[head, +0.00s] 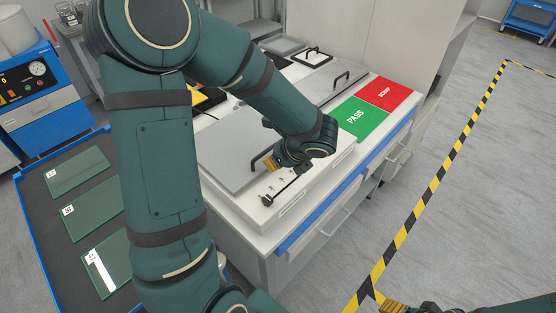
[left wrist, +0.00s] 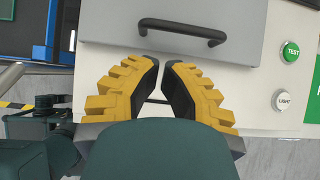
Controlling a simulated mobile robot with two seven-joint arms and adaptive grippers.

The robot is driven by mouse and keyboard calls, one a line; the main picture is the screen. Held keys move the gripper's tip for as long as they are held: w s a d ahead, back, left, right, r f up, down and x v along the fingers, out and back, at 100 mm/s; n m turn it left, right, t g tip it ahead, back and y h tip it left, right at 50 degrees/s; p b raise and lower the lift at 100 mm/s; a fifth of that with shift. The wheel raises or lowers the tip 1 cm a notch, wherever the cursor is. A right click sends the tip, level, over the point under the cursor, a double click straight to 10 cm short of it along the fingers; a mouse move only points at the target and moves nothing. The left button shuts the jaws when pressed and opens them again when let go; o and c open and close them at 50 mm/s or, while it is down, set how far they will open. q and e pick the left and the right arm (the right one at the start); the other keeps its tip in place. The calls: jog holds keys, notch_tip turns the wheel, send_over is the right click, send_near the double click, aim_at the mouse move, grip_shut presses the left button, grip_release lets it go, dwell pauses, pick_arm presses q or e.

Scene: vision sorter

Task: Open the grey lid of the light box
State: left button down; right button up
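The light box is a pale unit with a flat grey lid (head: 222,150), seen in the head view partly behind my left arm. The lid is down. Its black bar handle (left wrist: 183,30) is clear in the left wrist view, near the lid's front edge. My left gripper (left wrist: 161,64) has yellow fingers with black pads. It is partly open, with a narrow empty gap between the tips, just in front of the handle and apart from it in that picture. In the head view the left gripper (head: 275,166) is small and partly hidden. My right gripper (head: 395,308) barely shows at the bottom edge.
A green TEST button (left wrist: 291,51) and a white LIGHT button (left wrist: 284,100) sit right of the lid. Green PASS (head: 357,118) and red SCRAP (head: 384,93) areas lie beyond. A dark tray with a blue rim (head: 32,232) holds glass plates at left.

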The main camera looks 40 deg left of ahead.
aim_at(261, 167)
pick_arm(q)
jog(key=b+x, duration=0.1)
jog(key=x, duration=0.5)
jog(key=shift+a+f, duration=0.1)
